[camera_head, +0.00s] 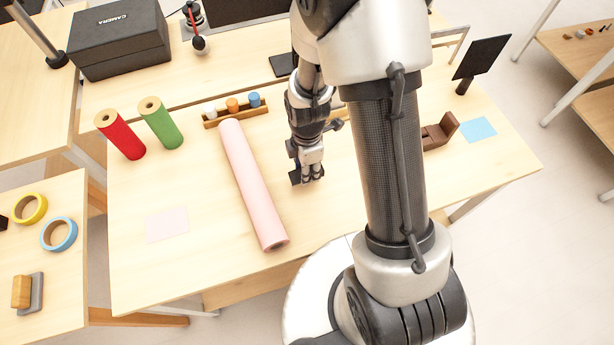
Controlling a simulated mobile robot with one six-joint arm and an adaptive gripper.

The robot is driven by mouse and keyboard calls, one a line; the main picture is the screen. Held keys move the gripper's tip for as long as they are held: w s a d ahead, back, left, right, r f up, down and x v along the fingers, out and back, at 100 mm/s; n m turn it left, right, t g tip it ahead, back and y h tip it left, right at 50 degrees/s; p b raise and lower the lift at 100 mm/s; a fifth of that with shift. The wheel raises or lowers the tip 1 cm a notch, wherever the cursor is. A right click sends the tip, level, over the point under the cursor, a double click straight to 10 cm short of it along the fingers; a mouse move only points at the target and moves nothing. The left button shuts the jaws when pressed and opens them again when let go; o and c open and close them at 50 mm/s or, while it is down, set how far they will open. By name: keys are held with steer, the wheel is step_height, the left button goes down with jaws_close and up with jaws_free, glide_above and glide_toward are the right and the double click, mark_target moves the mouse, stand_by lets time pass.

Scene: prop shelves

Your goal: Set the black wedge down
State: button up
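My gripper (308,174) points down, low over the middle of the wooden table (215,285), right of a pink roll. A small dark piece (295,177) shows at the left of its fingertips. It may be the black wedge or part of the gripper; it is too small to tell. The fingers are small and partly overlapped, so I cannot tell whether they are open or shut. I cannot make out the black wedge clearly anywhere else, and my arm hides part of the table.
The long pink roll (250,185) lies just left of my gripper. A wooden rack (236,117) with small bottles stands behind it. A brown block (439,131) and blue square (478,129) are at right. The front left is mostly clear around a pink square (167,225).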

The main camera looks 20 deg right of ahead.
steer(key=shift+f+b, duration=0.65)
steer(key=shift+f, duration=1.4)
steer(key=shift+f, duration=0.2)
steer(key=o, duration=1.1)
steer(key=shift+c, duration=0.2)
steer(key=shift+r, duration=0.15)
